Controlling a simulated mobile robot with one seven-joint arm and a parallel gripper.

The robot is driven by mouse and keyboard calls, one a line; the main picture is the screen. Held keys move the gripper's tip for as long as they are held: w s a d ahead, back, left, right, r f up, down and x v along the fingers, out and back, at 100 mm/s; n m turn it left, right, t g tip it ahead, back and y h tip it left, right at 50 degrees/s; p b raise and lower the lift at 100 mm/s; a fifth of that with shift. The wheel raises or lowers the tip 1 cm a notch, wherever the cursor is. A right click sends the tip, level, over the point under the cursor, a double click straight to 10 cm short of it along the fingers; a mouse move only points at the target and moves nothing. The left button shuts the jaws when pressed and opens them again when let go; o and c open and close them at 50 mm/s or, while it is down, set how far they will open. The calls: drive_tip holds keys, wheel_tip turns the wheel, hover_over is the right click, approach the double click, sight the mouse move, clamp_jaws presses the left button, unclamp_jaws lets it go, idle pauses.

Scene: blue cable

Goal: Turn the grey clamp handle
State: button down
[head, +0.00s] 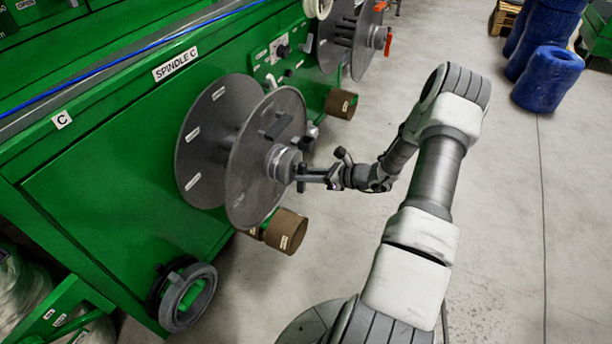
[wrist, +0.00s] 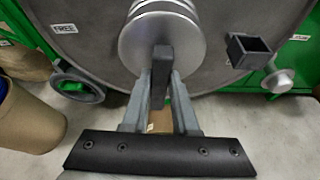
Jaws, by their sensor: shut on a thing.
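The grey clamp handle (wrist: 162,62) is a dark bar on the round silver hub (wrist: 158,35) of the spindle C reel. It points downward from the hub in the wrist view. My gripper (wrist: 163,82) is shut on the handle, with one finger on each side of it. In the head view, my gripper (head: 308,177) reaches from the right to the hub (head: 283,163) at the front of the grey reel (head: 258,150). The handle is small there and mostly hidden by the fingers.
The reel sits on a green machine (head: 90,170) labelled SPINDLE C. A square grey tube (wrist: 248,50) sticks out from the reel face. Brown rolls (head: 286,232) sit just below the reel. A second reel (head: 345,40) is farther back.

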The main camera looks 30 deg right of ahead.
drive_tip(key=shift+n, duration=0.4)
idle(0.3)
drive_tip(key=c, duration=0.7)
unclamp_jaws()
drive_tip(key=p+v, duration=0.4)
drive_tip(key=v, duration=1.3)
drive_tip(key=shift+s, duration=0.3)
drive_tip(key=shift+a+r, duration=0.1)
